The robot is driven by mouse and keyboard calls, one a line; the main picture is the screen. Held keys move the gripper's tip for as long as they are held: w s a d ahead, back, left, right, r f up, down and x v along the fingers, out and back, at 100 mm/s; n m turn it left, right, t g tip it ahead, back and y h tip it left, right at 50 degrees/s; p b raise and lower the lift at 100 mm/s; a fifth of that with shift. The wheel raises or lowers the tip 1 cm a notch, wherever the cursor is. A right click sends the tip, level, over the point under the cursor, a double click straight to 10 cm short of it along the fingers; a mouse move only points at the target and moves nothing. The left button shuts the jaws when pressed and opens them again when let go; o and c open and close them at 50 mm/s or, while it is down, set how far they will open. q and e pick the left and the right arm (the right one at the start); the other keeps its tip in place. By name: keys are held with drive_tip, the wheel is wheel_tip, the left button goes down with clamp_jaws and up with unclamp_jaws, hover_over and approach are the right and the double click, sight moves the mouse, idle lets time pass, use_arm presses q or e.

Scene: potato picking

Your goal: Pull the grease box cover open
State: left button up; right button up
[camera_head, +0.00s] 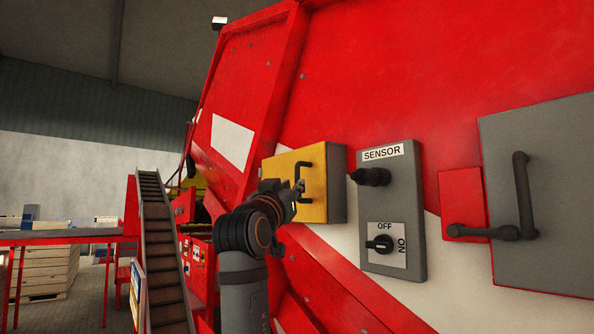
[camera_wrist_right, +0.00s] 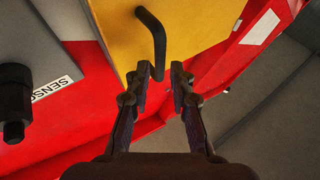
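The yellow grease box (camera_head: 335,185) is mounted on the red machine's side in the middle of the head view. Its yellow cover (camera_head: 283,165) appears shut and carries a black bar handle (camera_head: 300,170). My right gripper (camera_head: 299,187) is at the handle, in front of the cover. In the right wrist view my right gripper (camera_wrist_right: 161,76) has its fingers apart. The black handle (camera_wrist_right: 156,40) reaches down to the gap between the fingertips, and the fingers do not close on it. The yellow cover (camera_wrist_right: 195,35) fills the top there. My left gripper is not in view.
A grey SENSOR panel (camera_head: 390,220) with a black knob and an OFF/ON switch is just right of the box. A grey door (camera_head: 545,150) with a dark handle is further right. A conveyor (camera_head: 160,250) stands at left.

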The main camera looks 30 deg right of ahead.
drive_tip(key=p+x, duration=0.2)
drive_tip(key=x, duration=0.2)
drive_tip(key=shift+w+d, duration=0.15)
drive_tip(key=shift+d, duration=0.25)
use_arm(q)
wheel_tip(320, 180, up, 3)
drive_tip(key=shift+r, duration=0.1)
use_arm(e)
drive_tip(key=shift+a, duration=0.15)
clamp_jaws()
